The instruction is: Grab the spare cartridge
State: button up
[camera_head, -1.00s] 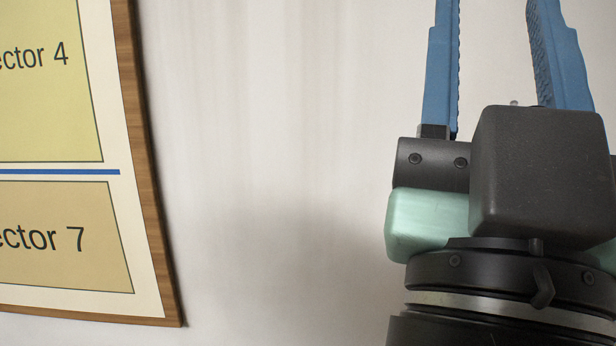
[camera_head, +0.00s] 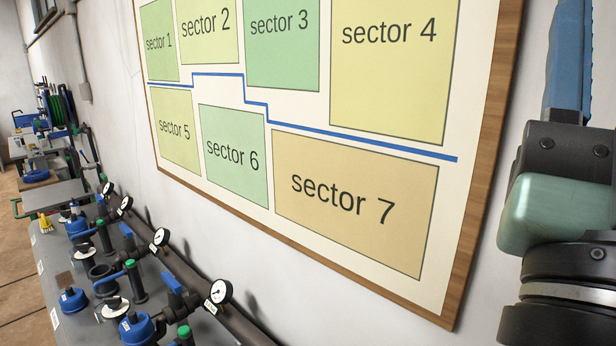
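I cannot make out a spare cartridge among the small parts at the left of the head view. My gripper (camera_head: 568,65) is at the right edge of the view, pointing up beside the wall. Only one blue finger shows, with part of the dark and pale green housing. The fingertip and the other finger are out of frame. The visible finger sits at the outer side of the housing, as when both stood wide apart, so it looks open. The gripper is well away from the bench parts.
A grey bench (camera_head: 110,325) at lower left carries a dark pipe (camera_head: 185,268) with several gauges (camera_head: 221,291), valves and blue-topped units (camera_head: 136,328). A small yellow item (camera_head: 46,225) stands further back. A sector board (camera_head: 470,240) hangs on the wall. Floor shows at far left.

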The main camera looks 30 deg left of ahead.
aim_at(75, 208)
jog(key=j+u, duration=0.3)
jog(key=i+j+u, duration=0.1)
jog(key=j+u, duration=0.15)
jog(key=j, duration=0.3)
jog(key=j+u, duration=0.3)
jog(key=i+j+u, duration=0.3)
jog(key=j, duration=0.15)
jog(key=j+u, duration=0.25)
jog(key=i+j, duration=0.3)
jog(key=j, duration=0.25)
jog(key=i+j+u, duration=0.1)
jog(key=i+j, duration=0.2)
jog(key=j, duration=0.25)
jog(key=i+j, duration=0.35)
jog(key=j, duration=0.15)
jog(key=i+j+u, duration=0.1)
jog(key=i+j, duration=0.2)
jog(key=j, duration=0.2)
jog(key=i+j, duration=0.35)
jog(key=j, duration=0.15)
jog(key=u, duration=0.05)
